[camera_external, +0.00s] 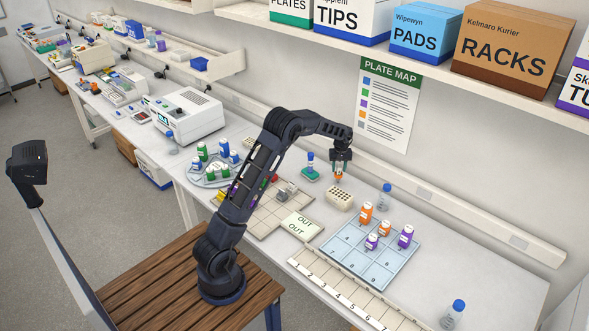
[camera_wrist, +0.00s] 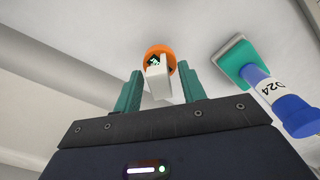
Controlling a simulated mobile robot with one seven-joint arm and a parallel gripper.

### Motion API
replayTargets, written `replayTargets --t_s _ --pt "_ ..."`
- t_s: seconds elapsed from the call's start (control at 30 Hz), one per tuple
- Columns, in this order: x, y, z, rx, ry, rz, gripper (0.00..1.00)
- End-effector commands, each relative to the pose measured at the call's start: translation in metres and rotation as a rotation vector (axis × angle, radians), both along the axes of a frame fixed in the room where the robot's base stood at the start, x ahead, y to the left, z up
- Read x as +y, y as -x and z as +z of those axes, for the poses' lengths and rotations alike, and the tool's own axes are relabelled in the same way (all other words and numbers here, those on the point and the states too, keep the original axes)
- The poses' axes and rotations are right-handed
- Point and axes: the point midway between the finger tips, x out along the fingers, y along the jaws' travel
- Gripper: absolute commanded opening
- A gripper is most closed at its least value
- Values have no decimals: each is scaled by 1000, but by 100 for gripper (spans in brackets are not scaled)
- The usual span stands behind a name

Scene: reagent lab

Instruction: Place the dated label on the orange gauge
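My gripper (camera_external: 339,172) (camera_wrist: 162,82) points down over the back of the bench. In the wrist view its two teal fingers stand apart, one on each side of a white block (camera_wrist: 158,80). A round orange piece (camera_wrist: 158,53) with a dark green mark lies behind that block; it is probably the orange gauge. A small orange patch (camera_external: 338,178) also shows at the fingertips in the external view. I cannot tell whether the fingers touch either piece. A blue item with a white label reading "024" (camera_wrist: 272,89) stands on a teal base (camera_wrist: 236,61), right of the fingers.
The blue item (camera_external: 310,161) stands left of my gripper in the external view. A cream perforated block (camera_external: 340,197) lies in front, and a clear blue-capped bottle (camera_external: 384,198) to the right. A blue numbered tray (camera_external: 345,254) holds orange and purple bottles. "OUT" cards (camera_external: 300,226) lie front left.

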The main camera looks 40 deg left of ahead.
Motion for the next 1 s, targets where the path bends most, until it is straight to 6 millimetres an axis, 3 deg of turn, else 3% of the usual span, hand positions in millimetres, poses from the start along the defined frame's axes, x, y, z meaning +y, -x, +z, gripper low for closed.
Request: replayTargets --t_s 0.23,0.37,0.8,1.0 --pt "0 0 2 0 0 0 41" --pt "0 0 14 -1 0 0 41" --pt "0 0 94 -2 1 0 41" --pt "0 0 117 -1 0 0 41"
